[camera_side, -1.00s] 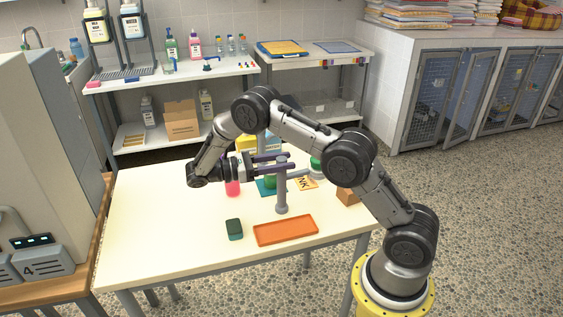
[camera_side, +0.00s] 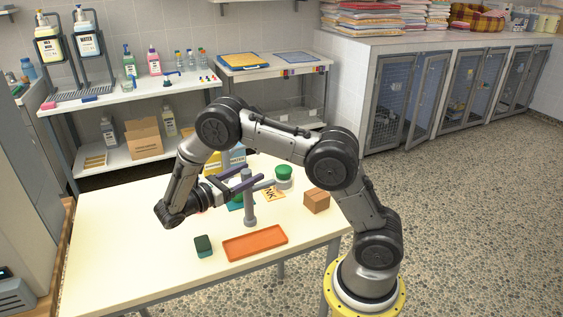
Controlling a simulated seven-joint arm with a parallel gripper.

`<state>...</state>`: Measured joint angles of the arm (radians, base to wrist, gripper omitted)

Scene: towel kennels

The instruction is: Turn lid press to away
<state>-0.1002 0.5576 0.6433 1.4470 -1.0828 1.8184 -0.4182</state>
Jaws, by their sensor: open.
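The lid press is a grey post (camera_side: 249,207) standing on the table behind the orange tray. A grey bar runs from its upper part to the right, toward a round grey piece with a green top (camera_side: 284,173). I cannot tell whether they touch. My gripper (camera_side: 257,174) is open at the top of the post. Its two dark purple fingers lie level and point right and away, seemingly on either side of the post's top. Contact is not clear. A teal patch (camera_side: 236,206) shows behind the post, partly hidden. A pink thing is nearly hidden behind my gripper.
An orange tray (camera_side: 255,243) and a dark green block (camera_side: 203,246) lie at the table's front. The table's left part (camera_side: 115,235) is clear.

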